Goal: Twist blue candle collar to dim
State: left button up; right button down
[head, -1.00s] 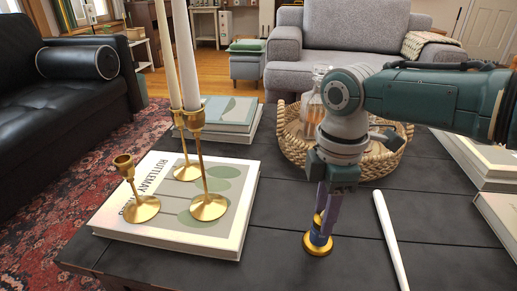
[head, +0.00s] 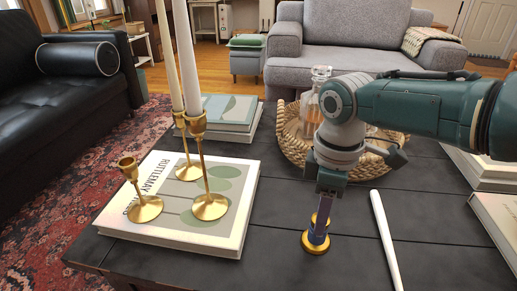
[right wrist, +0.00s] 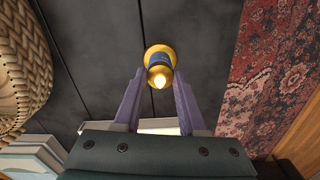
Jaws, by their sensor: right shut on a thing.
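The blue candle (head: 314,240) stands upright on the dark table, with a gold base and a gold upper part. In the right wrist view the candle (right wrist: 159,61) shows its blue collar and a bright, warm glow at its top. My right gripper (head: 321,217) points down from above, its purple fingers shut on the candle's collar. In the wrist view the fingers (right wrist: 158,82) lie on both sides of the candle. The fingers hide part of the collar in the head view. My left gripper is not in view.
A loose white taper (head: 385,240) lies right of the candle. A book (head: 170,235) at left bears gold candlesticks (head: 207,207), two with tall tapers. A woven tray (head: 292,150) with a glass bottle (head: 313,100) is behind my arm. More books (head: 495,215) lie at right.

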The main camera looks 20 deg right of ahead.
jog(key=shift+c, duration=2.2)
grip_release()
notch_tip(320, 180, up, 10)
jog(key=p, duration=0.6)
jog(key=shift+p, duration=0.35)
